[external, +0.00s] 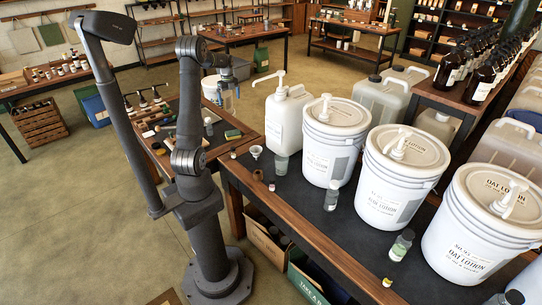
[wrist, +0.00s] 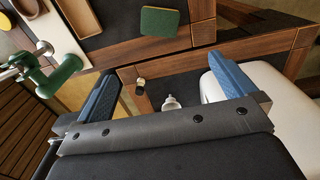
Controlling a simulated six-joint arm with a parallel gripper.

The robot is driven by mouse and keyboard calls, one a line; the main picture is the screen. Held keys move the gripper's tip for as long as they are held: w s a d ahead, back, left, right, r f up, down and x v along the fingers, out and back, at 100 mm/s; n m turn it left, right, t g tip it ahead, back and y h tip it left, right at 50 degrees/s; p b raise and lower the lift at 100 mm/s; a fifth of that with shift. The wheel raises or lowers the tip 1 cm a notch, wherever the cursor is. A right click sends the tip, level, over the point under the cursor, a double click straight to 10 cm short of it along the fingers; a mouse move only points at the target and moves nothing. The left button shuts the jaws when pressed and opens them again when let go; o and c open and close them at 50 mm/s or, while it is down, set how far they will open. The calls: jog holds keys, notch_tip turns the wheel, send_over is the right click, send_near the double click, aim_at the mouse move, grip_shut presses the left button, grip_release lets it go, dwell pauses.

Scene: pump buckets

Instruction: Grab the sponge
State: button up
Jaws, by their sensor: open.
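The sponge (wrist: 160,21) is green with a yellow edge and lies flat on the dark top of the small table, at the top of the wrist view. In the external view the sponge (external: 233,134) is near that table's right edge. My gripper (external: 228,98) is above and apart from it, near the white jug. In the wrist view my gripper (wrist: 167,70) shows two blue fingers spread wide with nothing held between them. The sponge is beyond the fingertips, not between them.
A white pump jug (external: 284,120) stands close beside my gripper, with large white lotion buckets (external: 334,140) to its right. A green-handled object (wrist: 60,75) is at the wrist view's left. A small white funnel (external: 256,151) and a small capped item (wrist: 140,84) sit nearby.

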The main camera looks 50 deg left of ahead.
jog(key=n, duration=2)
send_over(233, 132)
notch_tip(233, 132, down, 4)
notch_tip(233, 132, down, 15)
jog(key=n, duration=1.1)
jog(key=shift+d+n, duration=0.1)
jog(key=shift+n, duration=0.2)
notch_tip(233, 132, down, 5)
jog(key=shift+s+f, duration=0.1)
jog(key=c, duration=0.8)
